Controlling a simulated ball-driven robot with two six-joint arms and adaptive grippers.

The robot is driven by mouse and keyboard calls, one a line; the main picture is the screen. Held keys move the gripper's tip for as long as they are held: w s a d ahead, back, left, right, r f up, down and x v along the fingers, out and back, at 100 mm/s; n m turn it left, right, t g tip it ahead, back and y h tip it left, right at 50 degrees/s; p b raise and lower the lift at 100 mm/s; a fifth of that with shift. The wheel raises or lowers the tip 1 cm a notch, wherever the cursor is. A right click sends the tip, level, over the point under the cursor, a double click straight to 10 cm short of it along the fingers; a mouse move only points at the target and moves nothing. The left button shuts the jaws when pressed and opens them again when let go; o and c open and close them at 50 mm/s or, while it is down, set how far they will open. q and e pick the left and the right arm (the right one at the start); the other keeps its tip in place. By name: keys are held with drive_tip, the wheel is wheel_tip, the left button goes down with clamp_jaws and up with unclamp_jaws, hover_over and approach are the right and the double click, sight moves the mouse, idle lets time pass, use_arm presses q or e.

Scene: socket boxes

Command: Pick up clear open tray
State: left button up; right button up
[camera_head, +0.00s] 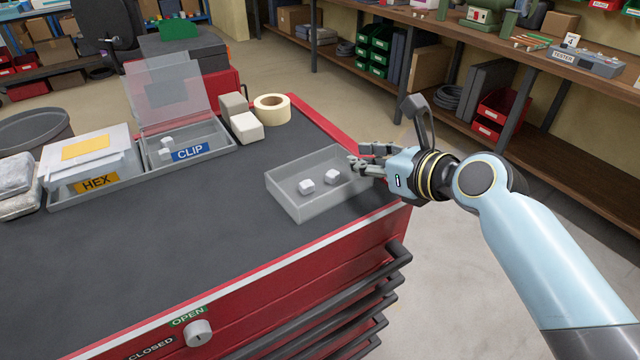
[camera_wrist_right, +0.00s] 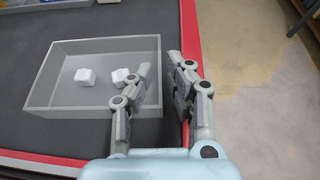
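The clear open tray (camera_head: 335,199) sits on the dark top of the red cabinet, near its right edge. Two small white blocks (camera_head: 306,187) lie in it. My right gripper (camera_head: 360,157) is at the tray's right end. In the right wrist view, the gripper (camera_wrist_right: 160,68) has its fingers apart. One finger is over the inside of the tray (camera_wrist_right: 46,76) and the other is outside, with the right wall between them. A gap shows between the fingers; contact with the wall cannot be told. My left gripper is not in view.
Left of the tray stand a clear lidded CLIP box (camera_head: 215,140) with its lid raised and a HEX box (camera_head: 115,178). Grey-white blocks (camera_head: 245,127) and a tape roll (camera_head: 272,108) are behind. The cabinet top's middle is clear. Shelves (camera_head: 460,40) stand beyond the aisle.

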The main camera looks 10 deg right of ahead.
drive_tip(key=shift+x, duration=0.9)
clamp_jaws()
drive_tip(key=shift+r, duration=0.15)
